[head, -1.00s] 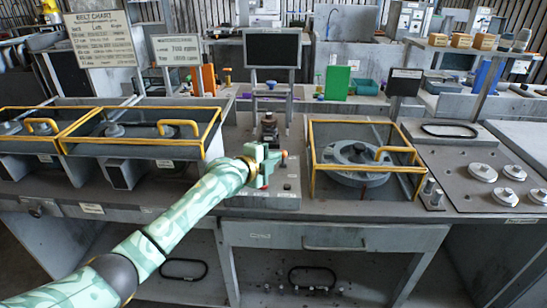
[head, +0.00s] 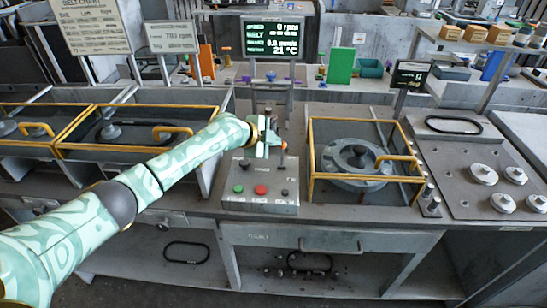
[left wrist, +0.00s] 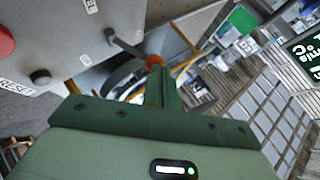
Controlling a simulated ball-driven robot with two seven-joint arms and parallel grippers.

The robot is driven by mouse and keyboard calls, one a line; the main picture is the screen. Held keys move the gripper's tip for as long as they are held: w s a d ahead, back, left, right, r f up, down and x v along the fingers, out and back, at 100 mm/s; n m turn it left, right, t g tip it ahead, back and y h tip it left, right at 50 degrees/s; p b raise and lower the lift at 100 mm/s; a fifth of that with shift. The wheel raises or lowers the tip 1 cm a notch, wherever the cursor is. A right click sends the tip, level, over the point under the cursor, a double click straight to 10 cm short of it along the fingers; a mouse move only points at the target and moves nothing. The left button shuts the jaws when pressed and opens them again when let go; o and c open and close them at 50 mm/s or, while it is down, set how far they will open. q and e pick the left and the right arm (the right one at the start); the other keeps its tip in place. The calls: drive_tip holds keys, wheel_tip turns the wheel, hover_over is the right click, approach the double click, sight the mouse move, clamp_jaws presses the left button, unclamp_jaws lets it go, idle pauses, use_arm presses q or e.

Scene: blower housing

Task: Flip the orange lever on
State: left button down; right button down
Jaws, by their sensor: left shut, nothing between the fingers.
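The orange lever tip (head: 284,146) shows just right of my left gripper (head: 272,146) at the back of the grey control box (head: 232,190). In the left wrist view the orange knob (left wrist: 154,61) sits at the end of a dark lever arm, right at the tips of my left gripper (left wrist: 158,70). The fingers are shut with nothing between them. They overlap the knob's lower edge in the picture; I cannot tell if they touch it. The main screen (head: 273,38) is lit with green and white text, reading 0 rpm and 21 °C. My right gripper is out of view.
Green and red buttons (head: 261,190) sit on the box's front. A yellow-framed guard (head: 312,165) with a round housing stands to the right, and yellow-framed bays (head: 60,150) to the left. A small lit screen (head: 410,75) stands behind the guard.

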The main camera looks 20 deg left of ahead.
drive_tip(key=shift+s+r+p, duration=0.25)
drive_tip(key=shift+r+p, duration=0.35)
drive_tip(key=shift+a, duration=0.1)
